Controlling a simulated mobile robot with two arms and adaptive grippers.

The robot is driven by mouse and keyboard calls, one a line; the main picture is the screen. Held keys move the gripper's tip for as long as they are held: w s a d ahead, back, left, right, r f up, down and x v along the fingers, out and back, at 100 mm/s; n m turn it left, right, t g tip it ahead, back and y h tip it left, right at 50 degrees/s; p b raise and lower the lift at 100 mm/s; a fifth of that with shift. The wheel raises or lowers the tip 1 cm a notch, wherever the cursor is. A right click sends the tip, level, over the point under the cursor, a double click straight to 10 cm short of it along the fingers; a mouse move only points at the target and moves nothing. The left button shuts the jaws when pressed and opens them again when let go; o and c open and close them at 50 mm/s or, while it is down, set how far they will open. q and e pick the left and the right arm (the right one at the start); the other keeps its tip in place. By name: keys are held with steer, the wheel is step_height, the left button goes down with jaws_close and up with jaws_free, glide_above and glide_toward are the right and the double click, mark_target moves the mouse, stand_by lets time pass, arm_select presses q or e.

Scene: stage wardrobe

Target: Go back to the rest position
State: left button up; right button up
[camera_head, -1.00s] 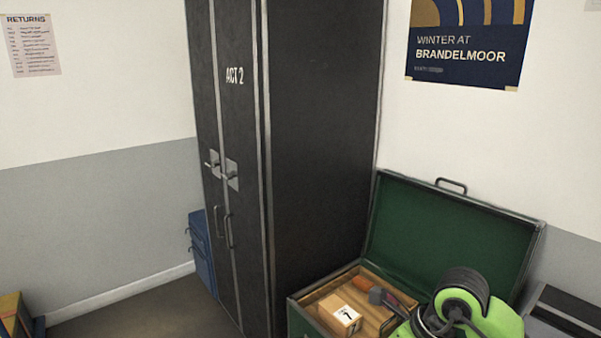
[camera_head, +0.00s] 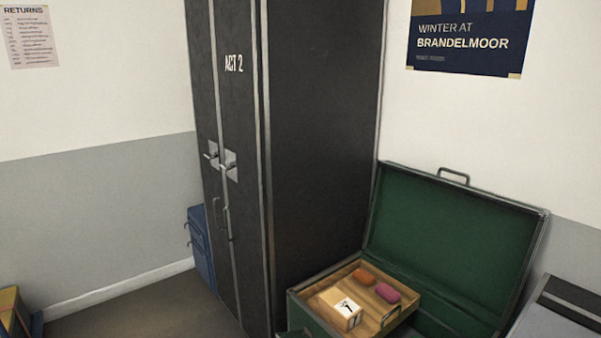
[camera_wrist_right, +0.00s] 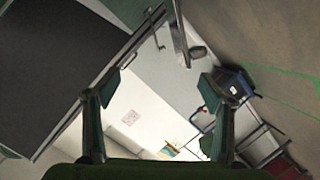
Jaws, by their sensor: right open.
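My right gripper (camera_wrist_right: 161,88) is open in the right wrist view, with its two fingers wide apart and nothing between them. The room behind it appears tilted. Neither gripper shows in the head view, and my left gripper is in no view. In the head view the open green trunk (camera_head: 450,222) stands at the lower right. Its wooden tray (camera_head: 375,312) holds a small cardboard box (camera_head: 340,308), an orange item (camera_head: 364,276) and a pink item (camera_head: 387,293).
A tall black wardrobe (camera_head: 325,150) marked ACT 2 stands left of the trunk with its doors shut. A blue case (camera_head: 201,247) is beside it. A grey case (camera_head: 560,318) is at the right edge.

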steer(key=s+d+f+m+g+h, duration=0.3)
steer(key=s+d+f+m, duration=0.1)
steer(key=s+f, duration=0.7)
steer(key=s+d+f+m+g+h, duration=0.2)
steer(key=s+d+f+m+h, duration=0.25)
steer(key=s+f, duration=0.7)
steer(key=s+f+m+g, duration=0.2)
steer(key=s+f, duration=0.3)
steer(key=s, duration=0.7)
steer(key=s+f+m+g+b, duration=0.1)
steer(key=s+f+g, duration=0.4)
steer(key=s, duration=0.8)
steer(key=shift+d+f+m+b, duration=0.3)
steer(key=shift+f+m, duration=0.15)
steer(key=shift+f, duration=0.15)
